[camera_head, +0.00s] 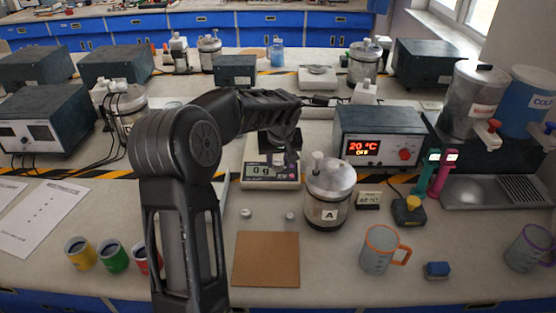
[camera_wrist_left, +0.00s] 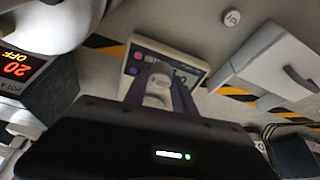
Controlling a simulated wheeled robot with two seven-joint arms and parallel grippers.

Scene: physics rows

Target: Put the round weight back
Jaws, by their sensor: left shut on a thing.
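My left gripper (camera_head: 284,158) reaches over the digital scale (camera_head: 271,182), with its fingers pointing down. In the left wrist view the fingers (camera_wrist_left: 160,92) are closed around a pale, rounded metal weight (camera_wrist_left: 159,82), in front of the scale (camera_wrist_left: 185,62). The scale's display reads 0 g. The held weight is hard to make out in the head view. Two small round metal pieces, one at left (camera_head: 246,213) and one at right (camera_head: 290,216), stand on the table in front of the scale. My right gripper is not in view.
A brown square board (camera_head: 266,259) lies in front. Calorimeter A (camera_head: 329,195) stands close right of the scale, beside the 20 °C heater unit (camera_head: 378,137). An orange-rimmed mug (camera_head: 382,249) is at front right. Coloured cups (camera_head: 112,255) are at front left, partly behind my arm.

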